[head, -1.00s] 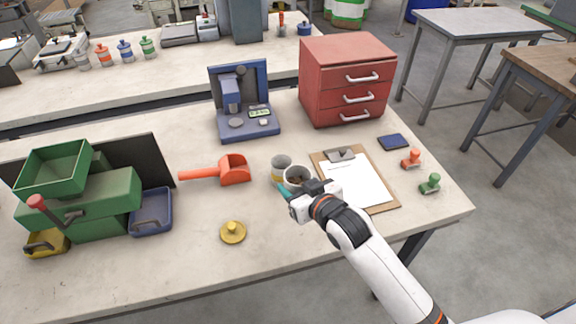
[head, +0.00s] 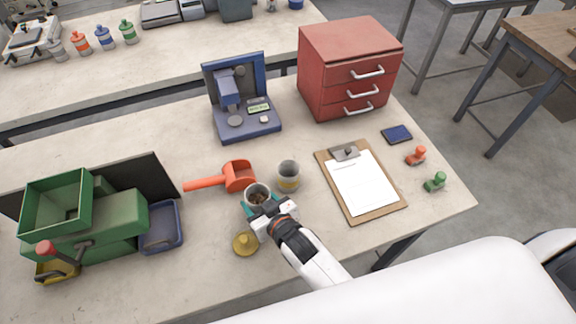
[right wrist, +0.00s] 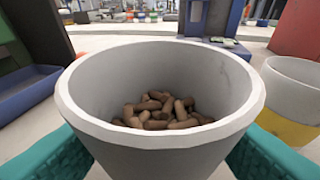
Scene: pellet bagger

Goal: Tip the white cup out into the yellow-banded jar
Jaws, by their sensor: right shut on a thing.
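The white cup (head: 257,193) holds brown pellets and is upright. My right gripper (head: 260,209) is shut on it, with teal fingers on both sides. In the right wrist view the cup (right wrist: 160,95) fills the middle, with its pellets lying low inside. The yellow-banded jar (head: 288,177) stands upright on the bench, just right of the cup and apart from it. It also shows at the right edge of the right wrist view (right wrist: 295,105). I cannot tell how high the cup is above the bench. My left gripper is not in view.
An orange scoop (head: 235,177) lies just behind the cup, and a yellow lid (head: 245,243) is in front. A clipboard (head: 392,208) lies to the right, a blue scale-like device (head: 243,112) behind. The green bagger (head: 110,220) is at left.

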